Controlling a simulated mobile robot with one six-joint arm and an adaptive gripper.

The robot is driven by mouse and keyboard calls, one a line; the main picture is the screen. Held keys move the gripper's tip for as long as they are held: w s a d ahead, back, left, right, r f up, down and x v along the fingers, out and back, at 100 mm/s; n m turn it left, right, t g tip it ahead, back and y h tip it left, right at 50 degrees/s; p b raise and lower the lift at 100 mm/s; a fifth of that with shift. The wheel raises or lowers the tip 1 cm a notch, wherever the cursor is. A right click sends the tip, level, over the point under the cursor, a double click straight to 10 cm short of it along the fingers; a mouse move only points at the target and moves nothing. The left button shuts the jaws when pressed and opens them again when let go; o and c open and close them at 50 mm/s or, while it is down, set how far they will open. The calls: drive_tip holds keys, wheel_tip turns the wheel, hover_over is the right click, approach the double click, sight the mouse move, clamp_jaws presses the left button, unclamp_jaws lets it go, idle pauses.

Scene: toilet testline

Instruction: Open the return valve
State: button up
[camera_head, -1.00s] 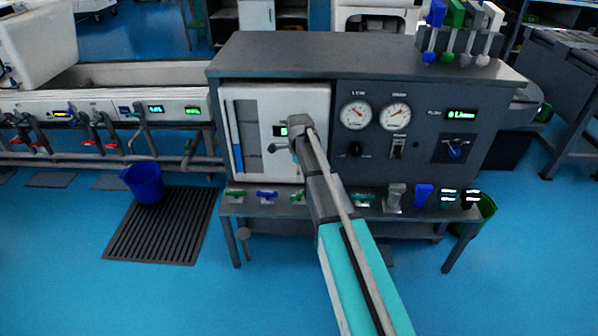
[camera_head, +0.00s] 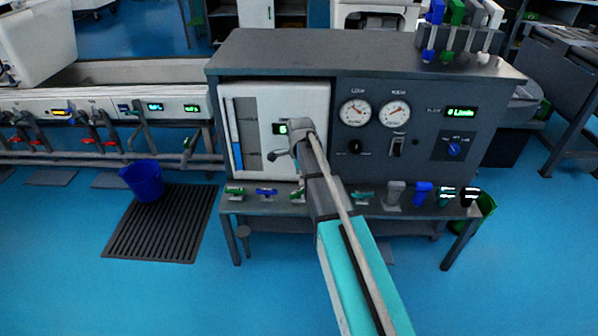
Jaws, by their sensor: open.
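The grey test bench (camera_head: 365,48) stands in front of me. No label that I can read names the return valve. Small valve-like fittings line its front ledge: a green one (camera_head: 235,190), a blue one (camera_head: 266,191), another green one (camera_head: 297,193) and a teal one (camera_head: 363,196). My gripper (camera_head: 279,154) is in front of the white panel (camera_head: 255,107) with the level gauge, above the ledge. It is small and seen from behind; I see nothing held in it. My arm hides part of the ledge and the panel's right side.
Two dials (camera_head: 375,112), a flow display (camera_head: 461,112) and a blue knob (camera_head: 453,149) are on the bench's right face. Grey (camera_head: 395,193) and blue (camera_head: 422,193) fittings stand on the ledge.

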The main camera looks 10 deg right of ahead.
drive_tip(key=s+a+f+n+b, duration=0.1)
drive_tip(key=s+f+n+b, duration=1.7)
drive_tip(key=s, duration=0.4)
drive_tip(key=shift+s+a+f, duration=0.25)
drive_tip(key=shift+f, duration=0.3)
drive_tip(key=w+d+r+m+p, duration=0.1)
drive_tip(key=w+r+m+p, duration=1.1)
drive_tip(key=w+r+p, duration=0.9)
drive_tip(key=w+r, duration=0.1)
drive_tip(key=w, duration=0.4)
drive_tip(key=shift+d+p, duration=0.3)
drive_tip(key=shift+d, duration=0.1)
drive_tip(key=shift+f, duration=0.15)
